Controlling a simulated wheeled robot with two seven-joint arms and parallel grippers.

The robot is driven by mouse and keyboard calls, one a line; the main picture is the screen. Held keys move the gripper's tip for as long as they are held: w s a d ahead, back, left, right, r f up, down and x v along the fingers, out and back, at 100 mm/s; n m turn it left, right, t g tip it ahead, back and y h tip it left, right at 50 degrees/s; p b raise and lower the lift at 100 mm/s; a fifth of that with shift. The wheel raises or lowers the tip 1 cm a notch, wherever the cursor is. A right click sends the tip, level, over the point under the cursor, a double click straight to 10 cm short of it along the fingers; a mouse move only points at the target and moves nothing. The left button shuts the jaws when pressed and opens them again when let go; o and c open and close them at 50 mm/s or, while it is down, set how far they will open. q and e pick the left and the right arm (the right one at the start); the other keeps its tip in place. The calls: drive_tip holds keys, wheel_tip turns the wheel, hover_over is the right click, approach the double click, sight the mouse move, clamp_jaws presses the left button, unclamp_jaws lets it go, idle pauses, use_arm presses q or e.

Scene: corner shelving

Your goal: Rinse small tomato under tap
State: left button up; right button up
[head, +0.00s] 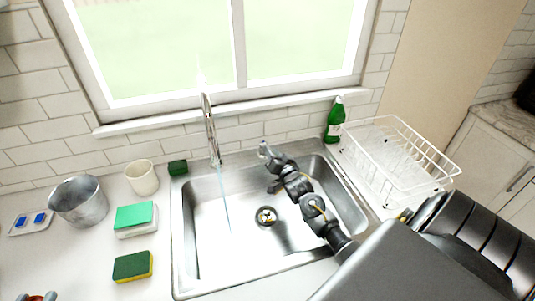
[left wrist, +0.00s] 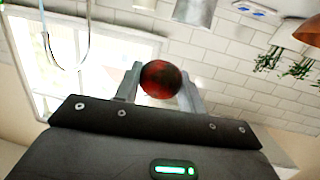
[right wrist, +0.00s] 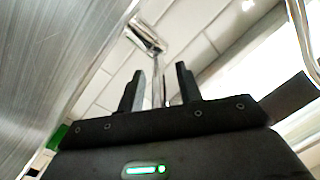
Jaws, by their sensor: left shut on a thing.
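The small tomato (left wrist: 161,79) is red with dark patches in the left wrist view. My left gripper (left wrist: 162,84) is shut on it, with a finger on each side. In the head view only a bit of that gripper shows at the bottom left edge, left of the sink. The chrome tap (head: 211,130) stands behind the steel sink (head: 212,258). A thin bluish stream of water (head: 225,202) falls from its spout into the basin. My right gripper (head: 268,166) is over the back of the sink, right of the tap. Its fingers (right wrist: 162,88) are apart and empty.
A metal pot (head: 78,200), a cream cup (head: 142,177) and sponges (head: 134,217) stand on the counter left of the sink. A green bottle (head: 334,120) and a white dish rack (head: 398,180) are on the right. The basin's left half is clear.

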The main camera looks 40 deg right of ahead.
use_arm(q)
drive_tip(key=shift+r, duration=0.1)
use_arm(e)
drive_tip(key=shift+s, duration=0.1)
